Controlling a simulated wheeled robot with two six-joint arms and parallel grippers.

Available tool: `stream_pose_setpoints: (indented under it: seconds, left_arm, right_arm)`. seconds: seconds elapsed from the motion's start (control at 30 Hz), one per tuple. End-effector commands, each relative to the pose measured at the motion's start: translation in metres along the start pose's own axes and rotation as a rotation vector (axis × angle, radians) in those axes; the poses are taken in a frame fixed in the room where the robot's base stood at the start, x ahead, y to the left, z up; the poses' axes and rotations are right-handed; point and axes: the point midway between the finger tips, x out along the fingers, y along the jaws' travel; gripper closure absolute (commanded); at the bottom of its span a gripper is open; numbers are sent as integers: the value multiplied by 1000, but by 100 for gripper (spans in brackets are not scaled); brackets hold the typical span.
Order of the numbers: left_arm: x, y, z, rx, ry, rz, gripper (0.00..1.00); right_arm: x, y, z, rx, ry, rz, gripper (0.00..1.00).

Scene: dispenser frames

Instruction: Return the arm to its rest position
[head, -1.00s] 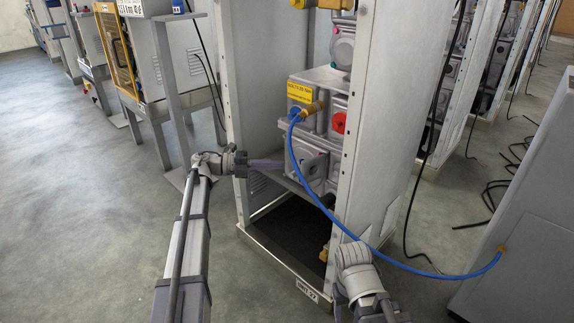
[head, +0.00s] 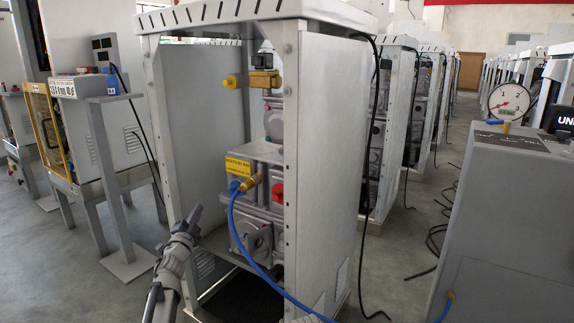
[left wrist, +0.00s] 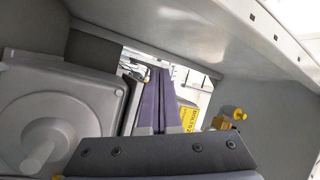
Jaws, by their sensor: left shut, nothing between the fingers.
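My left arm comes up from the bottom in the head view. Its left gripper (head: 194,216) points upward in front of the open dispenser frame (head: 291,150), left of the grey meter housings. In the left wrist view the purple fingers of the left gripper (left wrist: 160,74) are together, with nothing between them. My right gripper does not show in either view.
A blue hose (head: 239,232) runs from a brass fitting (head: 247,184) down to the lower right. A grey post stand (head: 112,180) is at left, and a grey cabinet (head: 505,220) with a round dial (head: 509,102) at right. Open floor lies between the stand and the dispenser frame.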

Motion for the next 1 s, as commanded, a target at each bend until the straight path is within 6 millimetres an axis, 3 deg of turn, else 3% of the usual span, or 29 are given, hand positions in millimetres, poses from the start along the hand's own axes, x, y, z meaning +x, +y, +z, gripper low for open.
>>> stream_pose_setpoints:
  seconds: [0.17,0.3,0.43,0.6,0.7,0.9,1.0]
  left_arm:
    - [-45,28,39,-230,-370,19,100]
    - [-97,72,61,-410,-657,99,100]
    - [-160,124,63,-564,-918,225,100]
    - [-246,184,40,-712,-1209,437,100]
    - [-287,206,21,-762,-1331,551,100]
    - [-356,232,-18,-817,-1516,761,100]
    - [-380,232,-42,-821,-1581,854,100]
  right_arm:
    - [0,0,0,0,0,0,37]
    - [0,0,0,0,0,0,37]
    - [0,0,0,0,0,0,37]
    - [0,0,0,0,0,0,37]
    - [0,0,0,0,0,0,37]
    - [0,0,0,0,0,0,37]
    - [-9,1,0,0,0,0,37]
